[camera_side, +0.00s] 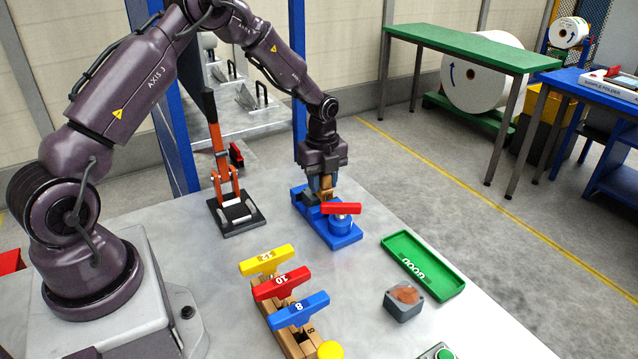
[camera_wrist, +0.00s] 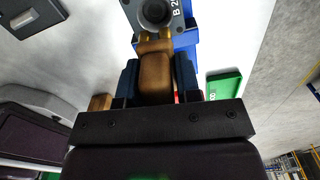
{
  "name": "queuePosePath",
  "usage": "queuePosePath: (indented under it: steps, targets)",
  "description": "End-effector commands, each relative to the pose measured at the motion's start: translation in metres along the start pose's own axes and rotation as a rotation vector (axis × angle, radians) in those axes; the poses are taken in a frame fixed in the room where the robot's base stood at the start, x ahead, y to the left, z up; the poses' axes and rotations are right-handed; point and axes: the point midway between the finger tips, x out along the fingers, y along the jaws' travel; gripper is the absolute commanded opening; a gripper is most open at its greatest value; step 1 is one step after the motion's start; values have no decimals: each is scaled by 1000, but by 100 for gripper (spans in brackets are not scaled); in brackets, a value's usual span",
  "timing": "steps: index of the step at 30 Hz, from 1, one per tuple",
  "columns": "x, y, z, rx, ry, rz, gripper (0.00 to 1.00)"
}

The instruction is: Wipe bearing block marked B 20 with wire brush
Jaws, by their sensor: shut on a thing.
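My gripper (camera_wrist: 157,78) is shut on the brown wooden wire brush (camera_wrist: 155,72), which sits between its dark blue fingers. In the side view my gripper (camera_side: 325,187) points down over the blue fixture (camera_side: 343,239) with the red handle (camera_side: 341,208). The grey bearing block (camera_wrist: 134,12) has a round bore and a marking starting "B 2"; the frame edge cuts off the rest. The brush's yellowish bristle end meets the block's near edge in the wrist view; I cannot tell whether they touch. In the side view the gripper largely hides the block.
A green tray (camera_side: 452,282) lettered "GOOD" lies right of the fixture, with a grey block with a rusty top (camera_side: 404,302) near it. An orange-handled clamp (camera_side: 228,180) stands to the left. Yellow, red and blue T-handles (camera_side: 300,310) stand in a wooden rack in front.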

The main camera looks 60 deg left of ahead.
Motion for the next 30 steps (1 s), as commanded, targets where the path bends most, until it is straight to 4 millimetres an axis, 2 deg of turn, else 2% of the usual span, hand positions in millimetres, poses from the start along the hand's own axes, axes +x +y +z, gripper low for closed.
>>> queuePosePath:
  steps: [18,30]
  targets:
    - [-57,-1,0,0,-1,-5,9]
    - [-63,0,0,0,-1,-3,9]
